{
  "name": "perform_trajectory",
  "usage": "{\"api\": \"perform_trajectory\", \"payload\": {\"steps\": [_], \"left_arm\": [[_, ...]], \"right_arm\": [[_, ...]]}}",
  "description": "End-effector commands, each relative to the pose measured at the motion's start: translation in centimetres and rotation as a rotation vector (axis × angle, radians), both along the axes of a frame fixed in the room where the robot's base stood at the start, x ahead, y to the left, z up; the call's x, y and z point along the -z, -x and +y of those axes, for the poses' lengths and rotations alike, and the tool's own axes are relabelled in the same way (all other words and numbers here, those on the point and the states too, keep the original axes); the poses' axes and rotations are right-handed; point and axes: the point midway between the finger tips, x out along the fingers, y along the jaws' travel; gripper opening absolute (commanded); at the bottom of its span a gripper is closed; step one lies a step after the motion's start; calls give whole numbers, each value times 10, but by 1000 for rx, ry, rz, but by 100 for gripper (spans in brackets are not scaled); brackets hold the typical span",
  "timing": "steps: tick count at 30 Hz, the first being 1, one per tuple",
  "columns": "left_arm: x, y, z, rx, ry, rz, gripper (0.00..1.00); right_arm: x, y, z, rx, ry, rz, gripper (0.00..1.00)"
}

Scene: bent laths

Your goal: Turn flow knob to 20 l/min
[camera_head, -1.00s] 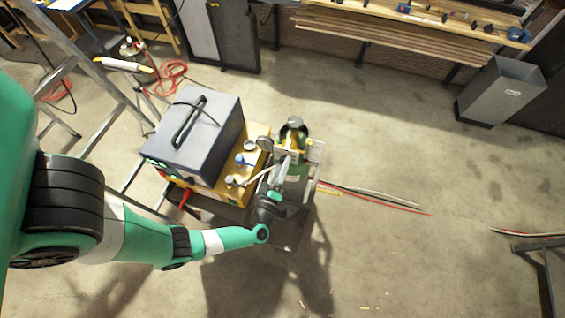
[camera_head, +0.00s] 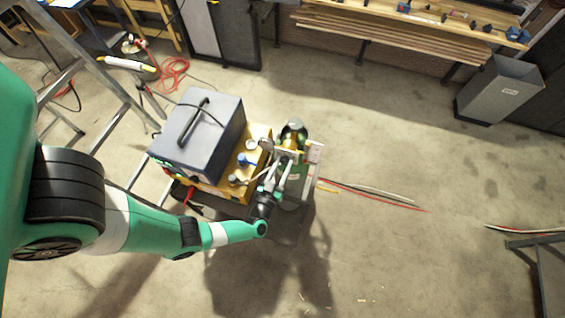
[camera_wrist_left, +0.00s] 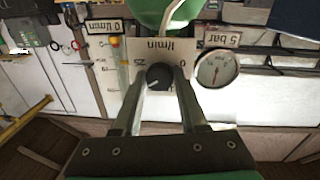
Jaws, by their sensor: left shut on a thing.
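The flow knob (camera_wrist_left: 160,76) is a black round knob on a pale dial plate (camera_wrist_left: 138,50) marked l/min, with 25 on the left and 0 on the right, lettering upside down in the left wrist view. A small pale mark shows at the knob's lower left. My left gripper (camera_wrist_left: 162,78) is shut on the knob, one finger on each side. In the head view my left gripper (camera_head: 283,162) reaches the regulator by the green cylinder (camera_head: 293,132); the knob is hidden there. A sign (camera_wrist_left: 103,27) reads 0 l/min. My right gripper is out of view.
A round gauge (camera_wrist_left: 217,68) sits close beside the knob, under a 5 bar sign (camera_wrist_left: 222,38). A grey welding machine (camera_head: 200,135) on a yellow unit (camera_head: 250,160) stands left of the cylinder. A ladder (camera_head: 110,90) stands at left. Floor at right is mostly clear.

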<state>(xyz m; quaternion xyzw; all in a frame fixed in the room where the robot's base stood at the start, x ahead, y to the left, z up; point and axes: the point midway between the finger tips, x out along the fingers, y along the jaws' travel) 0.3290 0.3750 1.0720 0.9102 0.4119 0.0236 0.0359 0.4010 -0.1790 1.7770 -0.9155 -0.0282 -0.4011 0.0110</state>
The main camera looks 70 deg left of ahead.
Motion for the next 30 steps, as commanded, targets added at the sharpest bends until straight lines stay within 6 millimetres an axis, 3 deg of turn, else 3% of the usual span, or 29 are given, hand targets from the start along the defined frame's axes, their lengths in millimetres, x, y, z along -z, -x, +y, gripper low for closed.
{"api": "perform_trajectory", "payload": {"steps": [9,25,26,30], "left_arm": [[-3,-1,0,2,-85,105,0],[-2,-1,0,2,-101,128,0],[-2,-1,0,2,-101,128,43],[-1,-1,0,1,-99,130,69]], "right_arm": [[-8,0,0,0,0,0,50],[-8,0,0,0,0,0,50],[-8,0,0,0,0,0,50],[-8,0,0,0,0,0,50]]}}
